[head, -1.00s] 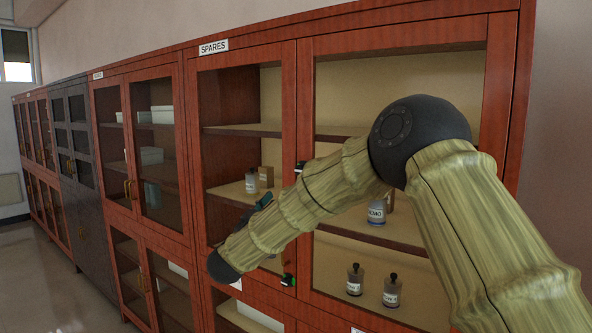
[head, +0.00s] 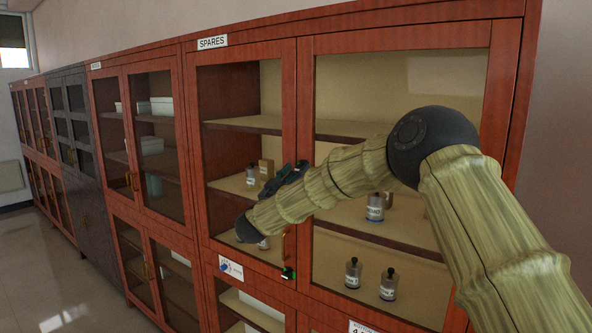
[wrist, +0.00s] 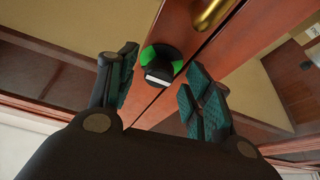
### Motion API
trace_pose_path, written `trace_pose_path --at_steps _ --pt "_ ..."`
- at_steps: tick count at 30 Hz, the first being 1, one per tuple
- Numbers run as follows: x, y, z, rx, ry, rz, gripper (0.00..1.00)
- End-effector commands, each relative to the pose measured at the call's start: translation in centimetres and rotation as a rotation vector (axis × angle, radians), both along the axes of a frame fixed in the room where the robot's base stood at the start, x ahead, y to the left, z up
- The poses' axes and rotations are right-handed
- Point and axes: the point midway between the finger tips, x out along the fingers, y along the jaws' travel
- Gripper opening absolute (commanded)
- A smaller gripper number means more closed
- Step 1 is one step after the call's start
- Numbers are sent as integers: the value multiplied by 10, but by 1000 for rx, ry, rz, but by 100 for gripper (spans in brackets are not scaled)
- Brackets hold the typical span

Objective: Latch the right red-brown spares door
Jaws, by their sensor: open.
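The right red-brown spares door (head: 497,130) is glazed and looks flush with the left spares door (head: 215,225) in the head view. Its closing edge is partly hidden by my arm. A black knob with green marks (head: 288,273) sits low on the seam, below a brass handle (head: 284,243). In the wrist view a black knob with green patches and a pale bar (wrist: 158,72) lies between my open fingers, near a brass handle (wrist: 212,14). I cannot tell whether it is the same knob. My gripper (head: 291,172) is open at mid-seam; it also shows in the wrist view (wrist: 162,85).
Bottles (head: 353,272) and small boxes stand on shelves behind the glass. The SPARES label (head: 212,42) is above the left door, and a small white sign (head: 230,267) is below it. More cabinets (head: 75,150) run left. Free floor (head: 60,285) is at lower left.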

Motion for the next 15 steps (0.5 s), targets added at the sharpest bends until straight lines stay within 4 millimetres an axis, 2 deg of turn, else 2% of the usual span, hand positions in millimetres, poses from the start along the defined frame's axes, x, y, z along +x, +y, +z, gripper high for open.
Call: trace_pose_path --at_steps 10,15 --pt "2 -1 1 1 0 0 51" --pt "2 -1 1 1 0 0 20"
